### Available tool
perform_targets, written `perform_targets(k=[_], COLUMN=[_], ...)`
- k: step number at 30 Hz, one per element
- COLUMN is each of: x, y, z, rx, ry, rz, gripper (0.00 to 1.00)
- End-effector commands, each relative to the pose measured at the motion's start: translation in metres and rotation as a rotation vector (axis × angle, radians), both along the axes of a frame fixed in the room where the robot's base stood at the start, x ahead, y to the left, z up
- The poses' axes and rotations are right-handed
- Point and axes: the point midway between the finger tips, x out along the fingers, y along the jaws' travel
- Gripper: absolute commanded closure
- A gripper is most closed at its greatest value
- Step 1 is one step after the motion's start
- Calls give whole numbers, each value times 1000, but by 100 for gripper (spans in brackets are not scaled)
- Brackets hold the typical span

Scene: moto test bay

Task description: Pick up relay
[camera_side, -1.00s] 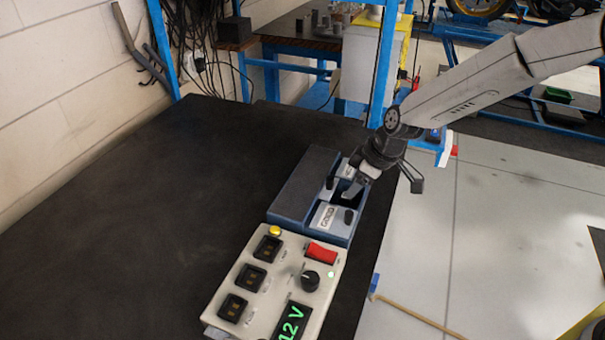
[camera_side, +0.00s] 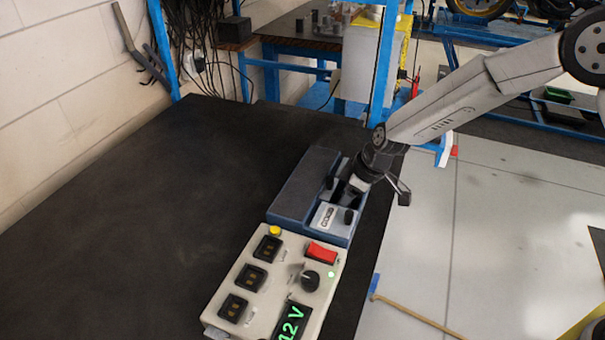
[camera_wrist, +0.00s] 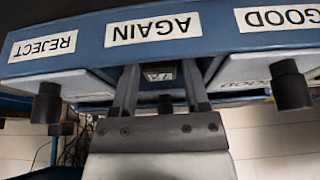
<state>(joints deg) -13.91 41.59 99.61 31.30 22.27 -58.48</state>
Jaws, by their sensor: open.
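My gripper (camera_side: 353,188) is at the middle bay of the blue sorting box (camera_side: 352,229) in the side view. In the wrist view my gripper (camera_wrist: 160,72) is open, its two dark fingers pointing under the AGAIN label (camera_wrist: 153,28). A small pale patch with dark marks (camera_wrist: 160,73) shows between the fingers; I cannot tell whether it is part of a relay or a label. No relay can be clearly made out in either view. The inside of the middle bay is mostly hidden by my gripper.
The GOOD drawer (camera_side: 333,218) with a black knob is close in front, and the REJECT side (camera_wrist: 48,41) lies on the other side. A cream tester (camera_side: 290,262) with several black sockets and a green 12 V display stands nearby. The black bench (camera_side: 150,220) is clear at left.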

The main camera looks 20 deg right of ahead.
Motion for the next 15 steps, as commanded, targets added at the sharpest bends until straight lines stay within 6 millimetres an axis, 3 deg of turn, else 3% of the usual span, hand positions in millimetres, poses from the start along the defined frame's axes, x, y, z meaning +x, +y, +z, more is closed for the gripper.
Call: perform_targets(k=[1, 6, 15], x=[0, 0, 0], y=[0, 0, 0], z=[0, 0, 1], rx=[0, 0, 0], ry=[0, 0, 0], rz=[0, 0, 0], gripper=[44, 98, 100])
